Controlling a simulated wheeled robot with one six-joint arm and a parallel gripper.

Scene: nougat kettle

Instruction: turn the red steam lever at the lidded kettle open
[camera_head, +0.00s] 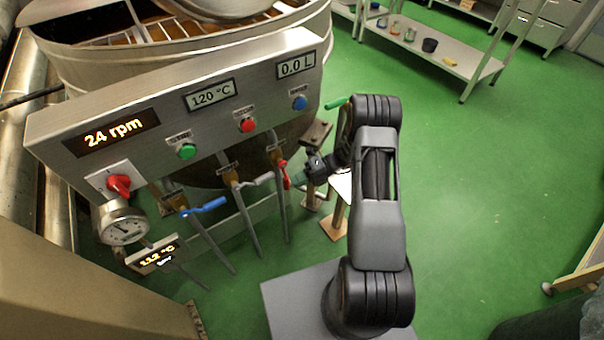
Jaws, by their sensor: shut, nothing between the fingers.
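The kettle (75,73) is the large steel vessel at the upper left, behind a sloped control panel (215,85). The red lever (285,173) sits on a vertical pipe below the panel's right part and points down. My gripper (297,180) is shut and empty, just right of the red lever's lower end. I cannot tell whether its fingertips touch the lever. My arm reaches in from the right.
A pale grey lever (256,180) and a blue lever (204,207) are on pipes to the left. The panel overhangs the levers. Green floor (480,180) is clear at right, before a shelf (430,52).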

